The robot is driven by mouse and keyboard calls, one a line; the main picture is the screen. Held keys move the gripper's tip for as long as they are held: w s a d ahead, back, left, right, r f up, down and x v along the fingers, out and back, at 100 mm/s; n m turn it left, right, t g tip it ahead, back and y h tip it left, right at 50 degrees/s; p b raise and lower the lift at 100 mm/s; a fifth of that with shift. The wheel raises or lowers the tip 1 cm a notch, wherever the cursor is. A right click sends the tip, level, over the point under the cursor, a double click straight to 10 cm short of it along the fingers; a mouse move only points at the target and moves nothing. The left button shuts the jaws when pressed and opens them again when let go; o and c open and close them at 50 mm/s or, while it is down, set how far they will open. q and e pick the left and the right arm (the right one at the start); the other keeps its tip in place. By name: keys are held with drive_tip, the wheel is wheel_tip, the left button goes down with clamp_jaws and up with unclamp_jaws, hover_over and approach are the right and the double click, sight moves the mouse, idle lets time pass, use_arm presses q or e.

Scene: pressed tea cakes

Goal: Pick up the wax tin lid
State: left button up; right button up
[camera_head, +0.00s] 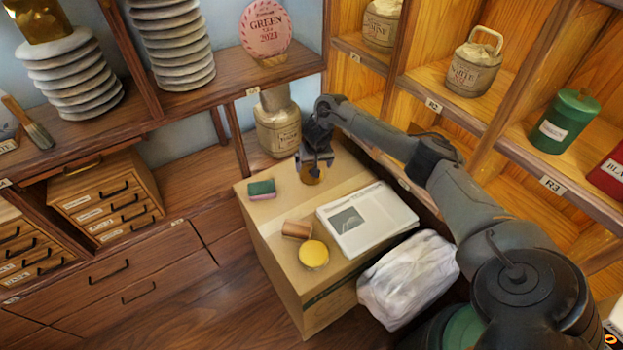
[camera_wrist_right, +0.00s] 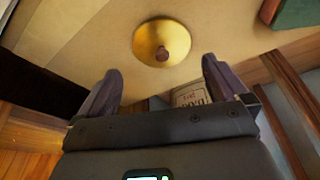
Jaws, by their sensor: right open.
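The wax tin lid is a round gold disc with a small dark knob at its middle; it lies on the cardboard box top in the right wrist view (camera_wrist_right: 148,34). In the head view the lid (camera_head: 312,177) shows partly below my right gripper (camera_head: 314,163). My right gripper is open and empty, and in the wrist view its two fingers (camera_wrist_right: 162,70) point towards the lid, one to each side of its near edge. A gap shows between the fingers and the lid. A round tin with a yellow top (camera_head: 314,254) stands nearer the box's front. My left gripper is not in view.
The cardboard box (camera_head: 262,222) also bears a green and pink sponge (camera_head: 261,189), a brown block (camera_head: 297,229) and a printed paper stack (camera_head: 368,219). A labelled jar (camera_head: 278,128) stands behind the box. A white bag (camera_head: 408,279) is at its right, with shelves beyond.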

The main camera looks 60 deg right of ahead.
drive_tip(key=shift+b+x, duration=1.85)
drive_tip(key=shift+x, duration=1)
drive_tip(key=shift+w+a, duration=0.1)
drive_tip(key=shift+c, duration=0.2)
drive_tip(key=c, duration=0.7)
drive_tip(key=shift+r, duration=0.1)
